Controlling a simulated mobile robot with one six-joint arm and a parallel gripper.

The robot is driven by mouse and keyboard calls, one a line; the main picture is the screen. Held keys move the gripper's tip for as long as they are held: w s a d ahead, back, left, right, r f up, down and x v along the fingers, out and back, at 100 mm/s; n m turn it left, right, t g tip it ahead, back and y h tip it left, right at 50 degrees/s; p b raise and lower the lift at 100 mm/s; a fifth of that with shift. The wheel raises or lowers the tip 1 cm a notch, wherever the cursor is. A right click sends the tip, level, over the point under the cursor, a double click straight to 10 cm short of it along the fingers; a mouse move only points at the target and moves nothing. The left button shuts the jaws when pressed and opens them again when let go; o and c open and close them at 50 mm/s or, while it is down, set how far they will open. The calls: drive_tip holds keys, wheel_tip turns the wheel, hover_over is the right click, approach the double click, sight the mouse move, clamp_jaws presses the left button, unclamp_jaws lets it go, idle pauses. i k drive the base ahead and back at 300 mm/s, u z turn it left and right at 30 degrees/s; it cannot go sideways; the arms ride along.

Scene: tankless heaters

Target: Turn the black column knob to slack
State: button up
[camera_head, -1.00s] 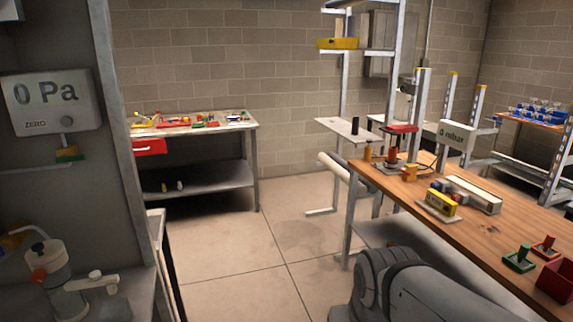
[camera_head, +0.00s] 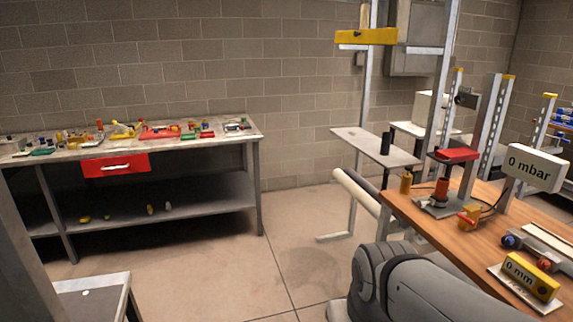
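A small dark part (camera_head: 466,97) sits on an upright metal column (camera_head: 490,125) behind the wooden bench, at the right. It may be the black column knob, but it is too small to tell. A black cylinder (camera_head: 386,143) stands upright on a grey shelf plate (camera_head: 362,140) left of it. Part of my arm shows at the bottom right. My gripper is out of view, so its state is hidden.
The wooden bench (camera_head: 455,226) at the right holds a red press-like device (camera_head: 457,155), a "0 mbar" display (camera_head: 537,167) and a yellow "0 mm" gauge (camera_head: 530,277). A workbench (camera_head: 240,143) with a red drawer (camera_head: 115,166) stands at the left back. Floor between is clear.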

sight(458, 99)
drive_tip(key=i, duration=2.45)
drive_tip(key=z, duration=2.55)
